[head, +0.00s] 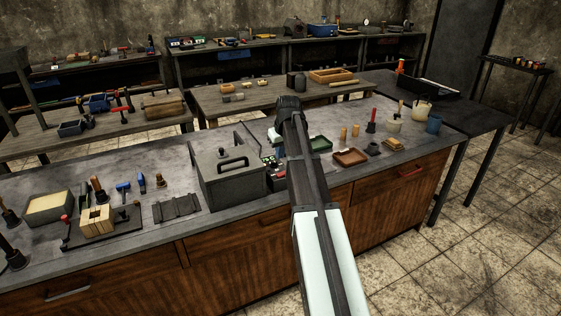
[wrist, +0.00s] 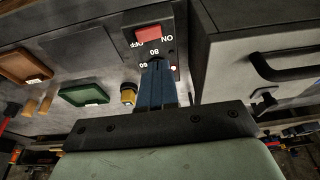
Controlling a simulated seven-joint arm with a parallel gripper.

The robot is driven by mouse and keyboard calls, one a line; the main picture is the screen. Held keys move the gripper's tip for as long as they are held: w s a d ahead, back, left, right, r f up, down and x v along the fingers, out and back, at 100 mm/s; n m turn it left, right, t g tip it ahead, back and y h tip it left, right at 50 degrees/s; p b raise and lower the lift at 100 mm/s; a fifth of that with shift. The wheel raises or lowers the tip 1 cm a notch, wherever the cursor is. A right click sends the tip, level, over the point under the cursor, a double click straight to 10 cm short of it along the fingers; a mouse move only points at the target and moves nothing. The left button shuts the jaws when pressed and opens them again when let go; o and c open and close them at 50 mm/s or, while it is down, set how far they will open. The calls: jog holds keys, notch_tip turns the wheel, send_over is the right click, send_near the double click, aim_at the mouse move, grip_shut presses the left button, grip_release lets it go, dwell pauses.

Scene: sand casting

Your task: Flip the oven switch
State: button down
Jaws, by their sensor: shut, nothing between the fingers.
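The oven is a grey box with a dark handle (head: 230,175) on the workbench; its side and handle also show in the wrist view (wrist: 240,85). Next to it is a black control panel (wrist: 170,18) with printed ON, OFF and dial numbers. A red rocker switch (wrist: 148,34) is set in the panel. My gripper (wrist: 157,68) has its blue fingers together, empty, with the tips over the numbered part of the panel, beside the switch. I cannot tell whether they touch the panel. The fingers hide part of it. In the head view my arm hides the fingers.
A green tray (wrist: 84,95) and a brown tray (wrist: 24,66) lie beside the panel. A small yellow-and-black item (wrist: 128,94) is close to the fingers. Tools and a wooden block (head: 97,219) lie on the bench left of the oven.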

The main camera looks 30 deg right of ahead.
jog(key=v, duration=0.6)
jog(key=shift+a, duration=0.45)
jog(key=s+a+f+t+y, duration=0.1)
jog(key=s+a+f+t, duration=0.35)
jog(key=a+f, duration=0.4)
jog(key=s+a+f+g, duration=0.2)
jog(key=s+a+f, duration=0.15)
jog(key=f, duration=0.65)
jog(key=s+a+f+m+g, duration=0.1)
jog(key=s+a+f+g, duration=0.2)
jog(key=f, duration=0.6)
jog(key=s+a+f, duration=0.3)
jog(key=s+f, duration=0.2)
jog(key=f, duration=0.5)
jog(key=s+a+f+g, duration=0.2)
jog(key=s+f+g, duration=0.1)
jog(key=s+f, duration=0.55)
jog(key=s+a+f+g, duration=0.2)
jog(key=s+f, duration=0.5)
jog(key=s, duration=0.2)
jog(key=s+f+g, duration=0.2)
jog(key=s+f, duration=0.2)
jog(key=s, duration=0.5)
jog(key=s+a+f+n+g+h, duration=0.1)
jog(key=s+f+g, duration=0.1)
jog(key=s, duration=0.7)
jog(key=shift+x, duration=0.95)
jog(key=shift+g, duration=0.25)
